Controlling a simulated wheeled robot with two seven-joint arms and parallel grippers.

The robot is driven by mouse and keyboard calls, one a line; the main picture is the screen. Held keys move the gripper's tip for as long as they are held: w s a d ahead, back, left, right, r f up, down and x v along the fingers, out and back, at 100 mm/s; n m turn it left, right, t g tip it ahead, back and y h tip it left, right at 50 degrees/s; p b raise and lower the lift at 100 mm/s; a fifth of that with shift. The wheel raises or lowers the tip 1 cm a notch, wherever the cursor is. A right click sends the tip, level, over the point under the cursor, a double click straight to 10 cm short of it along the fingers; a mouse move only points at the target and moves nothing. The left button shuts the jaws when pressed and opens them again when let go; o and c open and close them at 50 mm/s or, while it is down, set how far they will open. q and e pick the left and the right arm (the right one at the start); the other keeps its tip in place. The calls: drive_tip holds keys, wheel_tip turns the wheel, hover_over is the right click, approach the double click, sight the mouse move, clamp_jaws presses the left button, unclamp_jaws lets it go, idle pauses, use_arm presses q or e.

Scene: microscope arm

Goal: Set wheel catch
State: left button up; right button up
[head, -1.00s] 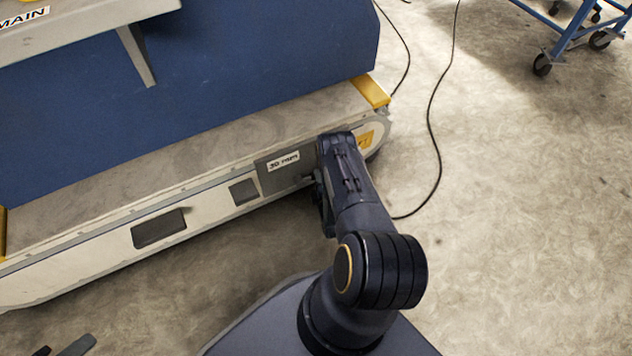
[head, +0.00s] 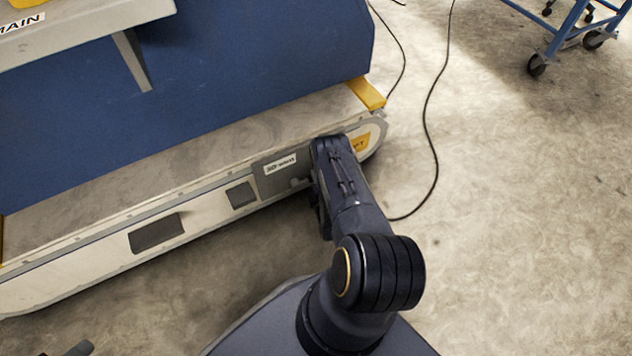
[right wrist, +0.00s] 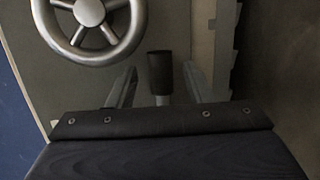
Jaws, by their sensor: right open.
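A silver spoked handwheel (right wrist: 92,22) sits on a grey panel at the top left of the right wrist view. Beside it, a black knob (right wrist: 160,72) on a short pale stem, apparently the catch, stands between the fingers of my right gripper (right wrist: 159,80). The fingers are apart, one on each side of the knob, and I see no clear contact. In the head view my right arm (head: 345,185) reaches to the grey labelled plate (head: 281,172) on the machine's low side and hides the wheel and knob. A dark tip (head: 80,348), probably my left gripper, shows at the bottom left.
The long low base (head: 80,270) of the blue machine (head: 240,70) runs across the left. A yellow corner block (head: 366,93) marks its end. A black cable (head: 432,130) lies on the floor. A blue wheeled cart (head: 565,35) stands top right. Floor at right is clear.

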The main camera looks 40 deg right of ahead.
drive_tip(key=p+v, duration=0.3)
drive_tip(key=v, duration=0.4)
drive_tip(key=shift+s+a, duration=0.2)
drive_tip(key=shift+s, duration=0.15)
drive_tip(key=shift+s, duration=0.1)
